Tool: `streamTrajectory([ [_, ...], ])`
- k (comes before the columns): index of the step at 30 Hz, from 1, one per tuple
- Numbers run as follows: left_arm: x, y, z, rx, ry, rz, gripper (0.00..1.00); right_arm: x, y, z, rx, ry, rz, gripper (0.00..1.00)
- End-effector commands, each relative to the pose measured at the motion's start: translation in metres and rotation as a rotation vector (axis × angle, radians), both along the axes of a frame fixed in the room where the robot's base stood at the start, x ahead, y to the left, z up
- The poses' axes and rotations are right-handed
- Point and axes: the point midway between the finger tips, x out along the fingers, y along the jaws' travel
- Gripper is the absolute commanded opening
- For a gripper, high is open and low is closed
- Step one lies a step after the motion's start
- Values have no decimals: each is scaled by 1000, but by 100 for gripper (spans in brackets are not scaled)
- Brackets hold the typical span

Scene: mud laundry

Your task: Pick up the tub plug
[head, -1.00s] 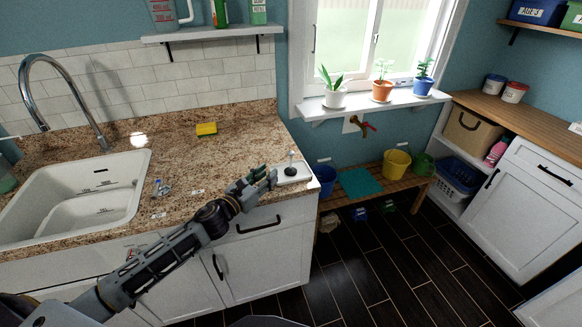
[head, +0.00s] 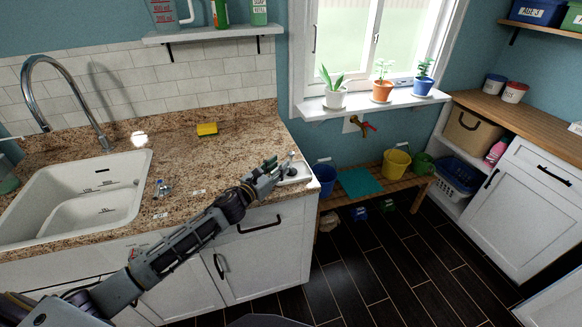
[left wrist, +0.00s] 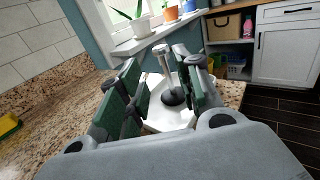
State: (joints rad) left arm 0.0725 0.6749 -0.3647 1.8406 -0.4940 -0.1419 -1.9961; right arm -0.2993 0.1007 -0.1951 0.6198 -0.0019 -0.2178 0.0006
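The tub plug (left wrist: 172,98) has a round black base and an upright stem with a pale knob on top. It stands in a white tray (left wrist: 180,120) at the counter's right end. In the head view the tray (head: 302,178) shows at the counter corner, with the plug (head: 291,164) partly hidden behind my left gripper (head: 274,170). In the left wrist view my left gripper (left wrist: 163,72) is open, its green-padded fingers on either side of the plug's stem. I cannot tell whether they touch it. My right gripper is not in view.
A white sink (head: 75,200) with a tall tap is on the left. A yellow sponge (head: 206,129) and a small metal item (head: 161,188) lie on the granite counter. Potted plants stand on the windowsill (head: 350,107). A wooden bench (head: 345,199) with buckets stands right of the counter.

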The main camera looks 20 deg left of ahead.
Motion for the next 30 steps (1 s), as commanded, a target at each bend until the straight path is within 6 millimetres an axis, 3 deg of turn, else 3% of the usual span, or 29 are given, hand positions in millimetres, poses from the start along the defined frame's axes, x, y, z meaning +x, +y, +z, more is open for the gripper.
streamTrajectory([
  [9,20,-7,1,0,-1,0,34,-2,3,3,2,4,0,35],
  [30,31,-11,1,-1,-1,1,34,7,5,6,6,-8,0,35],
])
